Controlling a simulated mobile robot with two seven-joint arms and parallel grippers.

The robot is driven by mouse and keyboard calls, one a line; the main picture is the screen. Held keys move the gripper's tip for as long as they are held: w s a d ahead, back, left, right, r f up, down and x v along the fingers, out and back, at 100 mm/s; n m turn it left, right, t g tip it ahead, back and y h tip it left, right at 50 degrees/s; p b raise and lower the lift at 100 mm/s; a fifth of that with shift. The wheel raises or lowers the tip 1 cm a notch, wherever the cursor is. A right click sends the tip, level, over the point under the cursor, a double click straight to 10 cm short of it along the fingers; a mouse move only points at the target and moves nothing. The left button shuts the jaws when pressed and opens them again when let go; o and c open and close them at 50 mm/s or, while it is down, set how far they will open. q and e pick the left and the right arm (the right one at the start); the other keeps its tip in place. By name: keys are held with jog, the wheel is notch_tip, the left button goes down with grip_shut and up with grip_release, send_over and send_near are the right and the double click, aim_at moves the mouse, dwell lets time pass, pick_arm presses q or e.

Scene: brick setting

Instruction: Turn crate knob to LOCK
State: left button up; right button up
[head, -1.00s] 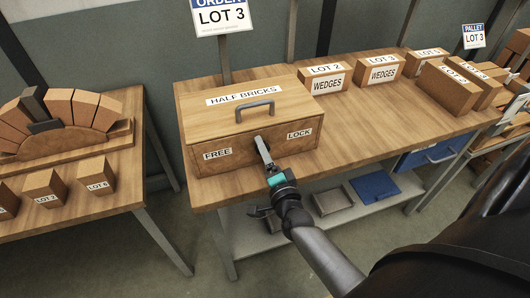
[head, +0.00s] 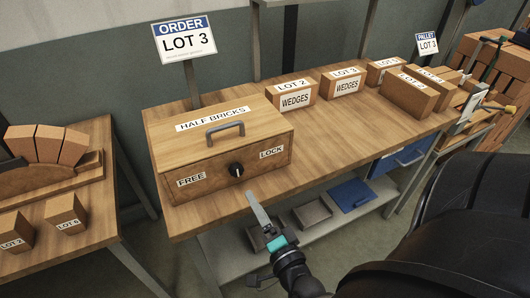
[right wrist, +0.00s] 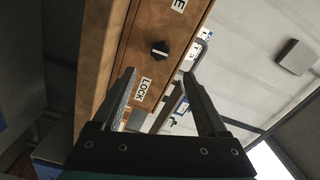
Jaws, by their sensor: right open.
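The wooden crate (head: 222,140) marked HALF BRICKS stands on the workbench with its lid handle on top. Its black knob (head: 236,170) is on the front face, between the FREE label (head: 191,180) at left and the LOCK label (head: 271,152) at right. A small pale mark shows on the knob, but I cannot tell exactly where it points. My right gripper (head: 256,205) is open and empty, apart from the knob, in front of and below it. In the right wrist view the knob (right wrist: 160,49) and LOCK label (right wrist: 145,90) show beyond the spread fingers.
An ORDER LOT 3 sign (head: 184,40) stands behind.

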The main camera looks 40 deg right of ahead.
jog(key=shift+v, duration=1.95)
jog(key=s+a+f+n+g+y+b, duration=0.1)
jog(key=s+a+f+n+g+y, duration=0.2)
jog(key=f, duration=0.6)
jog(key=s+a+f+n+g+b, duration=0.15)
jog(key=f+n, duration=0.25)
jog(key=f, duration=0.5)
jog(key=s+a+f+n+g+y, duration=0.2)
jog(key=s+f+n+g, duration=0.15)
jog(key=f, duration=0.65)
jog(key=s+f+n+g, duration=0.4)
jog(key=s+f, duration=0.2)
jog(key=s, duration=0.3)
jog(key=s+d+f+n+g+h+b, duration=0.1)
jog(key=s+f+n+g, duration=0.3)
jog(key=s+f, duration=0.3)
jog(key=shift+s+d+f+n+g+b, duration=0.25)
jog(key=shift+s+f+n+g+b, duration=0.15)
jog(key=shift+s, duration=0.55)
